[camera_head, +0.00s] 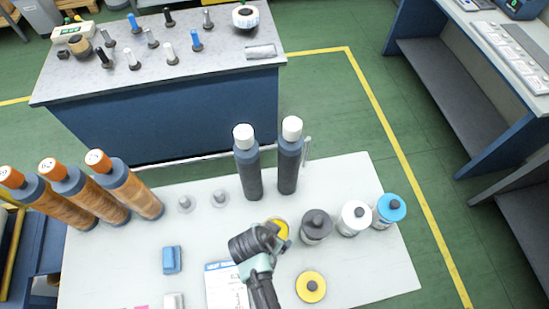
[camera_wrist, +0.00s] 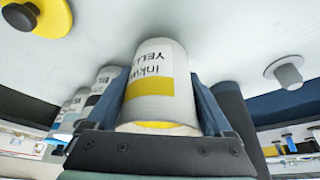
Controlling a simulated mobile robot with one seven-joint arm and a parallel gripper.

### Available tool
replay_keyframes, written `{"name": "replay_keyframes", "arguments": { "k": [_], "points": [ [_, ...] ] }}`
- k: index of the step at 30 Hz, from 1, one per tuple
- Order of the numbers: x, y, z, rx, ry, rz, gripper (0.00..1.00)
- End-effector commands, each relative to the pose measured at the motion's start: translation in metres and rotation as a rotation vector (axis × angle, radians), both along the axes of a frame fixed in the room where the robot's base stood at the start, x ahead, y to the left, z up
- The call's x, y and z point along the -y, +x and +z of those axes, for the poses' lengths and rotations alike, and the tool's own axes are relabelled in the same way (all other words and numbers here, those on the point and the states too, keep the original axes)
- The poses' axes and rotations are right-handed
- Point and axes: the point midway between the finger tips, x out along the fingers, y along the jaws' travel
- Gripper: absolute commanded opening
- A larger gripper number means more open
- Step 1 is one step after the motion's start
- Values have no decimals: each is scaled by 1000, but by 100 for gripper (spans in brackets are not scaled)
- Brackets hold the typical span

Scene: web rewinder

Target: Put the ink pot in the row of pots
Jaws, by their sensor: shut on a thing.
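The yellow ink pot (camera_wrist: 152,105) is between the two fingers of my gripper (camera_wrist: 162,100) in the wrist view, which shows it upside down. It has a white body, a yellow band and black lettering. In the head view its yellow top (camera_head: 281,226) shows just beyond my gripper (camera_head: 277,236), which hides much of it. To its right, a row of pots runs across the table: a dark grey pot (camera_head: 316,228), a white pot (camera_head: 354,219) and a blue-topped pot (camera_head: 390,208). The held pot is at the row's left end. I cannot tell whether it touches the table.
Two dark bottles (camera_head: 247,165) (camera_head: 288,160) with white caps stand behind the held pot. A yellow disc with a grey knob (camera_head: 311,288) lies in front. Orange-capped bottles (camera_head: 135,190), small grey pegs (camera_head: 220,197) and a blue block (camera_head: 172,260) are left. The table's right front is clear.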

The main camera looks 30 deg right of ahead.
Motion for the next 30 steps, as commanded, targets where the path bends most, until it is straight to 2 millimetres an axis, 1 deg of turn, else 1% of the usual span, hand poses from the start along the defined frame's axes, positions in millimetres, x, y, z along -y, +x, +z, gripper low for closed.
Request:
{"name": "replay_keyframes", "arguments": {
  "k": [3,6,14,18,19,21,27,30],
  "points": [
    [0,1,-14,-1,-2,1,4],
    [0,1,-20,2,-1,0,4],
    [0,1,-21,3,-1,1,4],
    [0,1,-26,3,-1,1,4],
    [0,0,-25,1,0,0,91],
    [0,0,-24,0,0,1,100],
    [0,0,-24,0,0,1,100],
    [0,0,-20,0,0,1,100]
  ]
}}
